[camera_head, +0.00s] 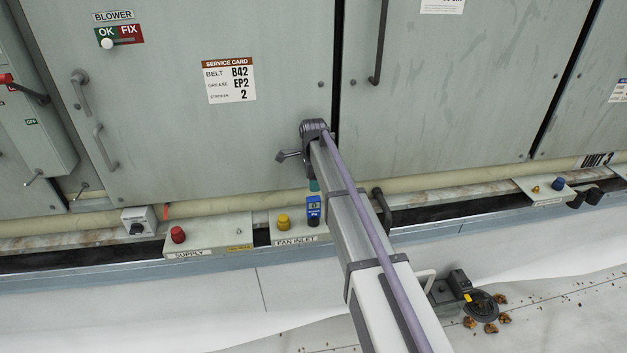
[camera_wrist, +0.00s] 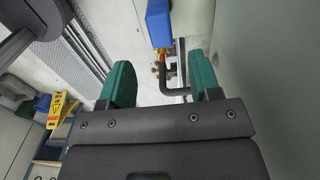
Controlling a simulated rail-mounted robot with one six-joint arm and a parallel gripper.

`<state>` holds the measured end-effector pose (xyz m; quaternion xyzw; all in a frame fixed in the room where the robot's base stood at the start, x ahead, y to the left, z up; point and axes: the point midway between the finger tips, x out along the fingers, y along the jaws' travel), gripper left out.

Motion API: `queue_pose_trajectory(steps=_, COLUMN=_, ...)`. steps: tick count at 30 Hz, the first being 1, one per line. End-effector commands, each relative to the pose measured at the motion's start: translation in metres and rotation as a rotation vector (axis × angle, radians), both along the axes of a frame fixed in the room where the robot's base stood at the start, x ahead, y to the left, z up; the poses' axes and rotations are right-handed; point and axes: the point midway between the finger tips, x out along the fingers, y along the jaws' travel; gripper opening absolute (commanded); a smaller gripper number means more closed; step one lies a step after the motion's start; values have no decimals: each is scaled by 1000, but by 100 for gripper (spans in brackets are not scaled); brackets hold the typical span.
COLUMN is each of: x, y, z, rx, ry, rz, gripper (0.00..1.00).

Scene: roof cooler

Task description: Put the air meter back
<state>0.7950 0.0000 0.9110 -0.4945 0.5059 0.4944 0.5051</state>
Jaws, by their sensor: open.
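A small blue meter with a display (camera_head: 314,207) stands upright at the FAN INLET box (camera_head: 290,232), at its right end beside a yellow knob; I take it to be the air meter. My gripper (camera_head: 314,186) is mostly hidden behind my arm in the head view, with a bit of green finger showing just above the meter. In the wrist view my two green fingers (camera_wrist: 160,82) are wide apart with nothing held between them.
The grey cabinet doors (camera_head: 180,110) rise close behind my gripper. A SUPPLY box with a red knob (camera_head: 178,234) is to the left. A black device with a round part (camera_head: 482,305) lies near brown debris at right. A yellow sign (camera_wrist: 62,108) shows in the wrist view.

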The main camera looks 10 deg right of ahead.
Motion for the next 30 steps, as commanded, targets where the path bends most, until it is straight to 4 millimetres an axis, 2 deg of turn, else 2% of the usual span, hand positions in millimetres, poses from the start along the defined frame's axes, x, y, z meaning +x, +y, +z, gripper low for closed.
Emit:
queue_pose_trajectory(steps=1, x=0, y=0, z=20, rx=0, ry=0, rz=0, gripper=57)
queue_pose_trajectory(steps=2, x=0, y=0, z=23, rx=0, ry=0, rz=0, gripper=57)
queue_pose_trajectory(steps=7, x=0, y=0, z=25, rx=0, ry=0, rz=1, gripper=57)
queue_pose_trajectory(steps=9, x=-12, y=0, z=23, rx=0, ry=0, rz=39, gripper=57)
queue_pose_trajectory(steps=11, x=-42, y=0, z=23, rx=0, ry=0, rz=143, gripper=57)
queue_pose_trajectory(steps=14, x=-126, y=0, z=23, rx=0, ry=0, rz=481, gripper=57)
queue_pose_trajectory(steps=15, x=-165, y=0, z=23, rx=0, ry=1, rz=653, gripper=57)
queue_pose_trajectory(steps=18, x=-255, y=0, z=23, rx=1, ry=1, rz=1075, gripper=57)
queue_pose_trajectory(steps=21, x=-315, y=0, z=23, rx=0, ry=1, rz=1398, gripper=57)
queue_pose_trajectory(steps=24, x=-340, y=0, z=23, rx=0, ry=1, rz=1563, gripper=57)
queue_pose_trajectory(steps=30, x=-338, y=0, z=23, rx=0, ry=1, rz=1597, gripper=57)
